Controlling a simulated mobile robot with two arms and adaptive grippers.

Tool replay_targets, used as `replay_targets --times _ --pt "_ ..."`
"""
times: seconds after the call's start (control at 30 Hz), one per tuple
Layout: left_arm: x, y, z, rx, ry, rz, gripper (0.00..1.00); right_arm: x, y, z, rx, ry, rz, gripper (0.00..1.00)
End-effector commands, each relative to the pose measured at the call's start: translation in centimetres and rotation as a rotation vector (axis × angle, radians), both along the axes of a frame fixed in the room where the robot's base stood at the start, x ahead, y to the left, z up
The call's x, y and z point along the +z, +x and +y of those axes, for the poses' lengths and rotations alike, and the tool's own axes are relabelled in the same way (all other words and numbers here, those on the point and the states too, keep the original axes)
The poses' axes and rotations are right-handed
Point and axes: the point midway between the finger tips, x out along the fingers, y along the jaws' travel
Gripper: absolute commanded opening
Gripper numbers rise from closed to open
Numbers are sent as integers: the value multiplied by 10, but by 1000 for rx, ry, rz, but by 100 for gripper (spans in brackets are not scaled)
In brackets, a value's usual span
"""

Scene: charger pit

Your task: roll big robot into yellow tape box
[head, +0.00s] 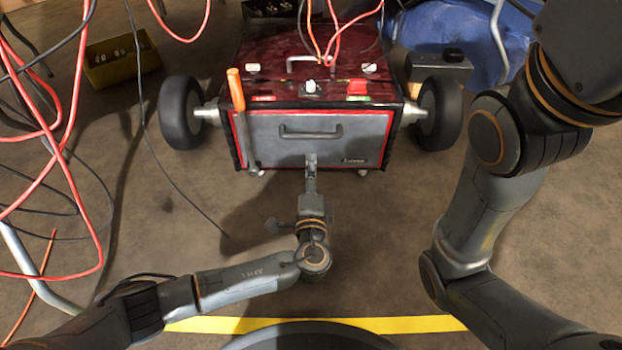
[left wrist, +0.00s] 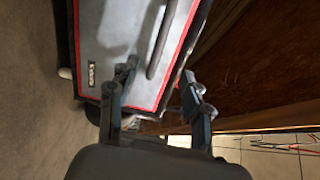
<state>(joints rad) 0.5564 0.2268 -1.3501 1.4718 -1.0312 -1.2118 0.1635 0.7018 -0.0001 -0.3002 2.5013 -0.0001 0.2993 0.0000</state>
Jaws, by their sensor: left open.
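The big robot (head: 300,97) is a dark red box on two black wheels, with a grey red-edged front panel, in the upper middle of the head view. A grey handle (head: 311,131) is on that panel and shows as a dark bar in the left wrist view (left wrist: 160,40). My left gripper (head: 310,160) is open and empty, just in front of the panel below the handle; its fingers (left wrist: 160,72) are not around the handle. Contact with the panel cannot be told. Yellow tape (head: 420,324) runs across the floor near me. My right gripper is out of view.
An orange-handled tool (head: 236,90) stands against the panel's left side. Red and black cables hang at the left, some onto the box top. A yellow bin (head: 122,58) and a blue cloth (head: 445,25) lie behind. Floor between box and tape is mostly clear.

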Motion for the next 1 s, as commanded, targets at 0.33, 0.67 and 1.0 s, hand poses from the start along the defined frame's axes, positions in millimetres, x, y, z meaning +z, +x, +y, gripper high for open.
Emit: replay_targets --times 0.33,0.67,1.0 --pt "-2 43 0 0 2 -3 49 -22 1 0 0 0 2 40" --pt "-4 82 0 3 0 0 49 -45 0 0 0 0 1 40" --pt "-2 114 0 1 -1 1 49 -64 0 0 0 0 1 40"
